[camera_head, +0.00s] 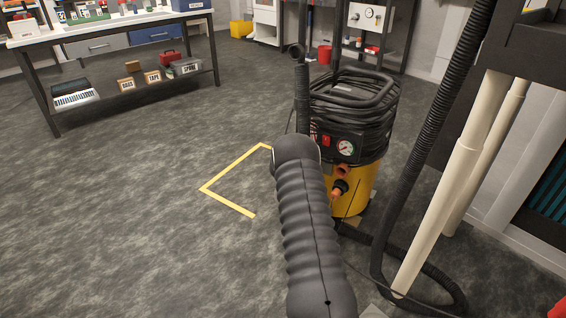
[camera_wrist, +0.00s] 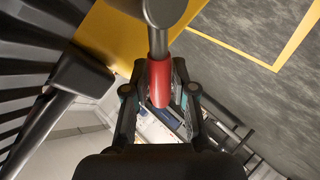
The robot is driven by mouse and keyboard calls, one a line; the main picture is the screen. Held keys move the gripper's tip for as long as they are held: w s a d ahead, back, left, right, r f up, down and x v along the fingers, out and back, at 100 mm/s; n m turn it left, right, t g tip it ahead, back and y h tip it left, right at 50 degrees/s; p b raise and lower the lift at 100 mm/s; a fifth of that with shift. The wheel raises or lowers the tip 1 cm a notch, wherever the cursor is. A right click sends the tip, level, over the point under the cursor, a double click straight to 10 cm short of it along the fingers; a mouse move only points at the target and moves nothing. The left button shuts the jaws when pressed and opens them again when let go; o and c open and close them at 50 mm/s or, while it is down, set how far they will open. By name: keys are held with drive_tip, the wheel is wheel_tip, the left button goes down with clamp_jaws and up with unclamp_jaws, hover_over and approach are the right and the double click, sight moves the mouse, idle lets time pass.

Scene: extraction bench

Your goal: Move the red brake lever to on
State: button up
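In the wrist view, the red brake lever (camera_wrist: 160,84) is a red grip on the end of a dark grey rod that comes down from the top. My gripper (camera_wrist: 160,78) has one finger on each side of the red grip, and the fingertips appear to close against it. In the head view my gripper and the lever are hidden behind my dark ribbed arm. The yellow and black extraction machine (camera_head: 361,188) stands just beyond the arm, with a red switch (camera_head: 326,140) and a round gauge (camera_head: 345,148) on its front.
A black hose (camera_head: 424,140) curves down right of the machine to the floor, beside pale pipes (camera_head: 447,200). Yellow floor tape (camera_head: 224,201) marks a corner left of the machine. A workbench (camera_head: 110,35) stands at the back left. The floor at left is clear.

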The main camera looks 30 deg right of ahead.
drive_tip(key=o, duration=0.5)
drive_tip(key=shift+s+d+f, duration=0.15)
drive_tip(key=shift+d, duration=0.05)
drive_tip(key=shift+c, duration=0.2)
drive_tip(key=shift+a, duration=0.1)
drive_tip(key=shift+a, duration=0.1)
drive_tip(key=v, duration=1.1)
drive_tip(key=shift+s+a+r, duration=0.2)
drive_tip(key=shift+s+r, duration=0.05)
